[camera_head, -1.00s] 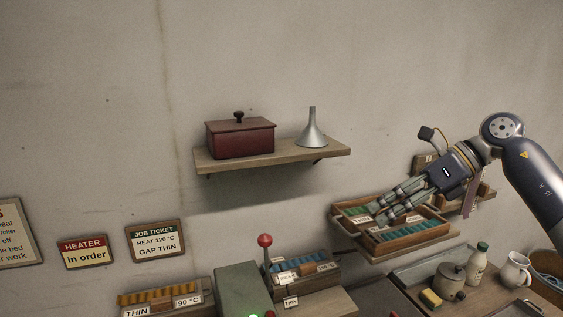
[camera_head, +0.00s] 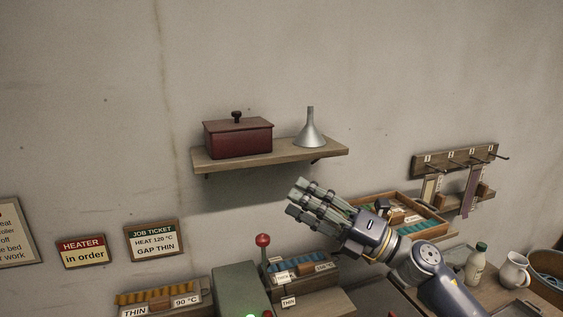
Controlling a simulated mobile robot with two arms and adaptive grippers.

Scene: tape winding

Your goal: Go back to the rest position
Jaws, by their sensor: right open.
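My right gripper (camera_head: 306,202) is in the head view, in front of the wall just below the shelf's right half. Its fingers point up and left, apart and empty. Its arm comes in from the bottom right and partly hides the wooden tray (camera_head: 428,232) with teal pieces behind it. My left gripper is not in view.
A wall shelf (camera_head: 270,157) holds a dark red box (camera_head: 238,138) and a metal funnel (camera_head: 311,131). Below are a green machine (camera_head: 238,287) with a red-knobbed lever (camera_head: 263,241) and labelled racks. A peg rail (camera_head: 455,160), bottle (camera_head: 476,265) and jug (camera_head: 514,270) are at right.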

